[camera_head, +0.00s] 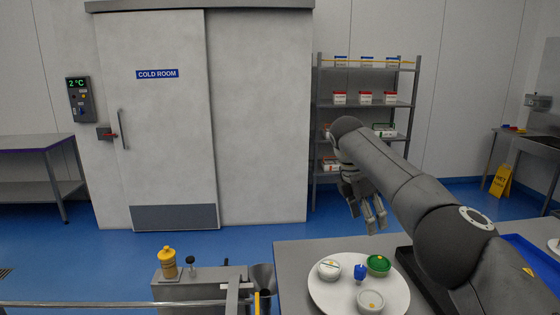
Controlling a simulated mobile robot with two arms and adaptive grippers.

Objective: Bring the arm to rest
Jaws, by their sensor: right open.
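My right arm (405,185) comes in from the lower right and reaches up and across the steel table. Its gripper (377,222) hangs fingers down, open and empty, beyond the round white plate. The gripper is apart from the tubs on the plate. My left gripper does not show.
A round white plate (325,298) on the steel table (292,262) bears a white-lidded tub (329,269), a green tub (378,264), a pale tub (370,301) and a blue piece (360,271). A blue tray (535,262) lies right. A shelf rack (318,100) stands behind.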

